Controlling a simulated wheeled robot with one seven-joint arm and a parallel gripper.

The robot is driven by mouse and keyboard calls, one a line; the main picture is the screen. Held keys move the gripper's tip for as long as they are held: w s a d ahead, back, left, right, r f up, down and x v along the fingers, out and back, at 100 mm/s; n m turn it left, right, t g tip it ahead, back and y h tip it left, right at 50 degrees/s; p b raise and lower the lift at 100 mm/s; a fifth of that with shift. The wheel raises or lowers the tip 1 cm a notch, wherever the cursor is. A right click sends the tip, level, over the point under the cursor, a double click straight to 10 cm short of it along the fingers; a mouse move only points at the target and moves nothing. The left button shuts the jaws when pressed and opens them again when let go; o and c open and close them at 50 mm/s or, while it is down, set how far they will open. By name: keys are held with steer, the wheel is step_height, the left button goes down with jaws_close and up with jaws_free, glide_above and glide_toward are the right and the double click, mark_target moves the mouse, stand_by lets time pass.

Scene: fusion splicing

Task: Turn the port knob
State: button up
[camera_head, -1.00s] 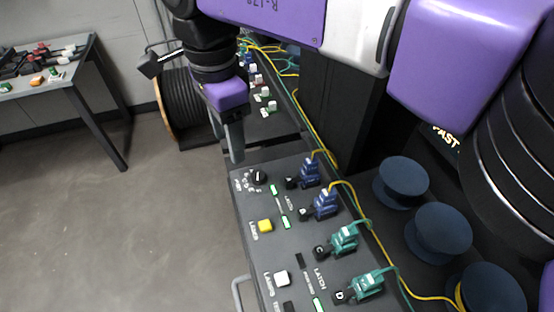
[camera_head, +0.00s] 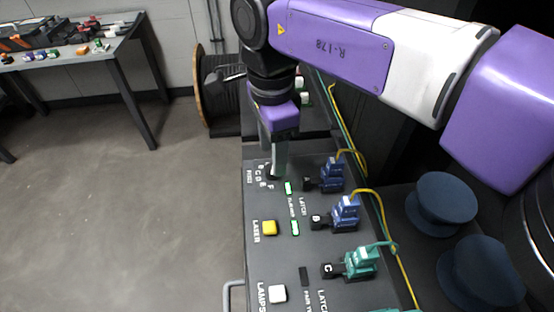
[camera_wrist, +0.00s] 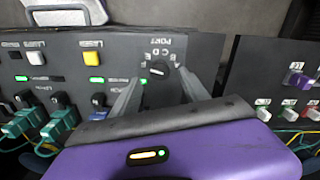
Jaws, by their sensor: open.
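The port knob (camera_wrist: 159,69) is a round black dial on the dark panel, with letters around it and the label PORT above it in the wrist view. In the head view my gripper's fingers mostly hide it. My gripper (camera_wrist: 158,88) is open, with one grey finger on each side of the knob in the wrist view. The fingertips look close to the panel face, and I cannot tell whether they touch the knob. In the head view my gripper (camera_head: 275,172) points down over the knob's place at the panel's far left corner.
A yellow LASER button (camera_head: 269,228) and a white LAMPS button (camera_head: 278,293) sit nearer on the panel (camera_head: 262,262). Blue plugs (camera_head: 332,175) and a green plug (camera_head: 361,262) with cables stand to the right. Dark blue spools (camera_head: 446,200) stand beyond. Floor is clear at left.

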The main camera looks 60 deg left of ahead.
mark_target(269, 174)
steer(key=shift+f, duration=1.95)
jaws_close()
